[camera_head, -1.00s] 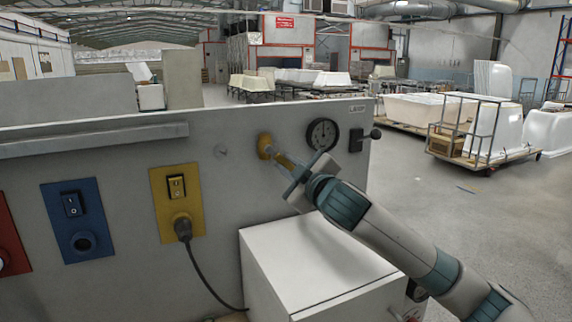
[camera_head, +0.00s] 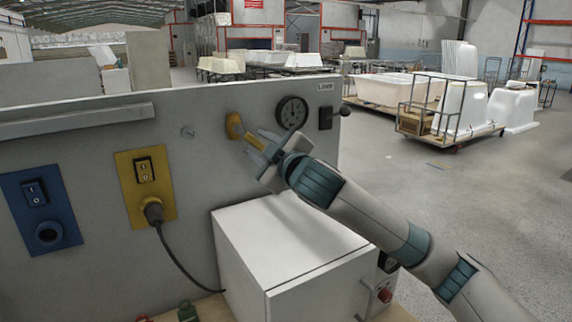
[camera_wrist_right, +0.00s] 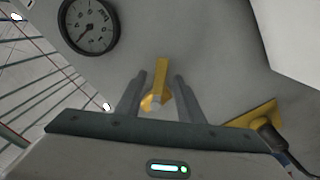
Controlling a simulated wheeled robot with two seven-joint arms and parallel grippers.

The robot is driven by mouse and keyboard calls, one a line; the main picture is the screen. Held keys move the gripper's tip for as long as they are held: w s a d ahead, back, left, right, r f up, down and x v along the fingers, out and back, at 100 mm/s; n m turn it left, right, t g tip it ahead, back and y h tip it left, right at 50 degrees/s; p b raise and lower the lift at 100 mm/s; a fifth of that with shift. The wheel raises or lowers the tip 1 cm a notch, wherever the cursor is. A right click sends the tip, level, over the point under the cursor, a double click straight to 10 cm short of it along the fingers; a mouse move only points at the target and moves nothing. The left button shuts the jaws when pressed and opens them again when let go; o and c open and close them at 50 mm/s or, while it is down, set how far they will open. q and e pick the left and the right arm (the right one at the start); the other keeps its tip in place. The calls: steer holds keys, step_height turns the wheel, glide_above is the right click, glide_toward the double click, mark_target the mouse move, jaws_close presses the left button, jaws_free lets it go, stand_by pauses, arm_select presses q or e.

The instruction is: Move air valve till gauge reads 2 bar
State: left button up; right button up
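The yellow air valve (camera_head: 235,126) sits on the grey panel, left of the round black gauge (camera_head: 292,113). My right gripper (camera_head: 257,142) is at the valve, with yellow showing between its fingers. In the right wrist view, the valve's yellow handle (camera_wrist_right: 161,75) lies between the two fingers of my right gripper (camera_wrist_right: 160,82). The fingers are apart, with a gap on each side of the handle. The gauge (camera_wrist_right: 89,24) is at the upper left there. Its needle shows, but the reading is too small to tell. My left gripper is not in view.
A white cabinet (camera_head: 290,240) stands below the right arm. A yellow socket plate (camera_head: 145,188) with a plugged cable and a blue socket plate (camera_head: 40,210) are on the panel at left. A black lever switch (camera_head: 327,117) is right of the gauge. Open floor lies to the right.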

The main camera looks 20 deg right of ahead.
steer(key=s+d+b, duration=0.3)
steer(key=s+b, duration=0.2)
steer(key=s, duration=1.1)
